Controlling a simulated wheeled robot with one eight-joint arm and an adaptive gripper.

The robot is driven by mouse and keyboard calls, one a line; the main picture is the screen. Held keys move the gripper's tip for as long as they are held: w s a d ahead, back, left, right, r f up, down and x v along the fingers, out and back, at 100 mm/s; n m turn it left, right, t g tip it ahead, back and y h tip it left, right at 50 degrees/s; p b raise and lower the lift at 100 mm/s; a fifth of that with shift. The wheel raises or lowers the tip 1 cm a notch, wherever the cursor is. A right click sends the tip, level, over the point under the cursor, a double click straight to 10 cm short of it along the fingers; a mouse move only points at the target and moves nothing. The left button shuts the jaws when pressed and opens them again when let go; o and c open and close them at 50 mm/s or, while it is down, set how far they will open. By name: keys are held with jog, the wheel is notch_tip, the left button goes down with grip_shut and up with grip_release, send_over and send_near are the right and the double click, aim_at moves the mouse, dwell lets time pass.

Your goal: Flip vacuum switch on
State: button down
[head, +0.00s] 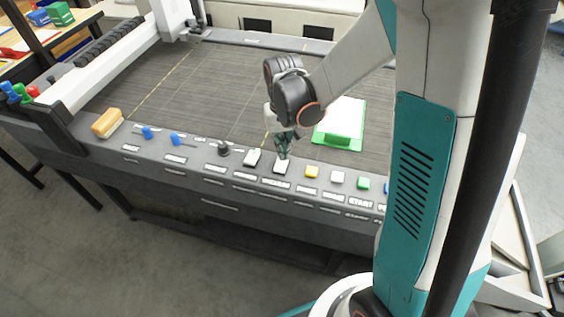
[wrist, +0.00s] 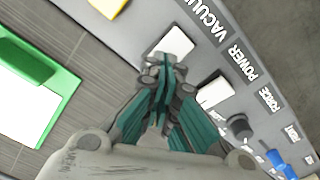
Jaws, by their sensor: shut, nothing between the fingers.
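The vacuum switch (wrist: 172,43) is a white rocker on the grey control panel, beside a label of which "VACUU" shows in the wrist view. It also shows in the head view (head: 281,167), just below my gripper (head: 283,146). In the wrist view my gripper (wrist: 165,66) is shut and empty, with its green fingertips at the near edge of the vacuum switch. I cannot tell whether they touch it. The fingers hide a little of that edge. Which way the rocker is tilted is not clear.
A similar white power switch (wrist: 214,92) sits close beside my fingers. A black knob (head: 223,149), blue levers (head: 176,139) and a yellow button (head: 311,171) line the panel. A green-framed white piece (head: 340,122) lies on the bed. A wood-backed block (head: 107,122) stands at left.

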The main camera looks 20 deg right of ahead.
jog(key=shift+f+b, duration=0.95)
jog(key=shift+f, duration=0.15)
dwell(0.6)
jog(key=shift+r, duration=0.15)
jog(key=shift+r+p, duration=2.4)
jog(key=shift+r, duration=1)
jog(key=shift+r, duration=0.1)
jog(key=s+r+n+t+b, duration=0.1)
jog(key=s+r+t+b, duration=0.5)
jog(key=s, duration=0.9)
jog(key=shift+r+t, duration=0.6)
jog(key=shift+r, duration=1)
